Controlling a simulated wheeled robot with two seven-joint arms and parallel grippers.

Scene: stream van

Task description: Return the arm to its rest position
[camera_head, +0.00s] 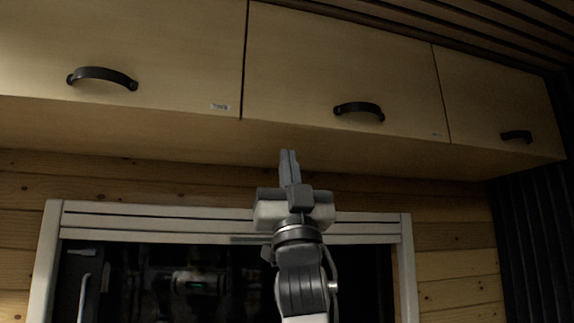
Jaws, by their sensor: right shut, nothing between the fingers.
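My right gripper (289,157) is raised in the middle of the view, with its fingers pointing up. The fingers are together and nothing shows between them. My right arm comes up from the bottom edge. My left gripper is not in view.
Overhead wooden cabinets with a left door (150,45), a middle door (330,65) and a right door (490,95) are shut. Each has a dark handle. Below is a white-framed dark window (130,220) in a plank wall (455,235). A dark ribbed panel (540,240) stands right.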

